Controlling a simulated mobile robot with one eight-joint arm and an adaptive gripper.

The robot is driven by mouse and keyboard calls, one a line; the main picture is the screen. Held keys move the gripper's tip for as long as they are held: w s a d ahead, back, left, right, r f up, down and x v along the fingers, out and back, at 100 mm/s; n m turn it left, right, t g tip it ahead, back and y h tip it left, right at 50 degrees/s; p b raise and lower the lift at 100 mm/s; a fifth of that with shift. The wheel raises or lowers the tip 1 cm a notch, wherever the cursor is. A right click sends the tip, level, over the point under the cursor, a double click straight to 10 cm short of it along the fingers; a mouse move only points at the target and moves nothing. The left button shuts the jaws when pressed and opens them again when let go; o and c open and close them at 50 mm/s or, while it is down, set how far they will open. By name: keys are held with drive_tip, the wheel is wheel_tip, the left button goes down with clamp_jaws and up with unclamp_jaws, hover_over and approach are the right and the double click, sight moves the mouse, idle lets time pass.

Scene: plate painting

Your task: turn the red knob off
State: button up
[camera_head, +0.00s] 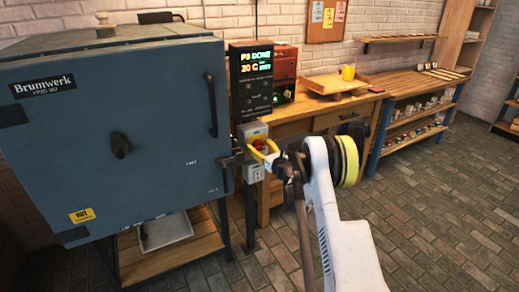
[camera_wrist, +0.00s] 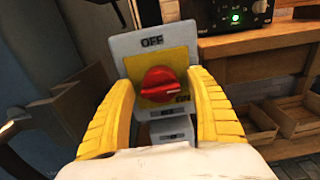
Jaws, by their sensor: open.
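The red knob (camera_wrist: 160,84) sits on a yellow plate on a grey switch box (camera_wrist: 152,40) marked OFF at the top. Its pale pointer line lies roughly sideways, pointing to the right. The knob also shows in the head view (camera_head: 259,145), partly hidden by my gripper. My gripper (camera_wrist: 165,100) is open, with one yellow finger at the left of the knob and one at the right. Gaps show between the fingers and the knob in the wrist view. A label at the plate's lower right is too small to read surely.
A blue Brumwerk kiln (camera_head: 150,120) stands close at the left, its handle (camera_head: 211,105) near the switch. A black display box (camera_head: 252,80) reading DONE and 20 C is above the switch. A wooden bench (camera_head: 345,112) stands behind. Floor at the right is clear.

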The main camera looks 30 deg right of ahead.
drive_tip(key=shift+c, duration=0.2)
drive_tip(key=c, duration=1.1)
drive_tip(key=shift+n, duration=0.4)
drive_tip(key=n, duration=0.3)
drive_tip(key=shift+a+n, duration=0.1)
drive_tip(key=shift+n, duration=0.2)
drive_tip(key=n, duration=0.4)
drive_tip(key=shift+a+f+n, duration=0.1)
drive_tip(key=shift+n, duration=0.2)
drive_tip(key=n, duration=0.4)
drive_tip(key=shift+f, duration=0.1)
drive_tip(key=n, duration=0.4)
drive_tip(key=shift+f+n, duration=0.1)
drive_tip(key=shift+n, duration=0.5)
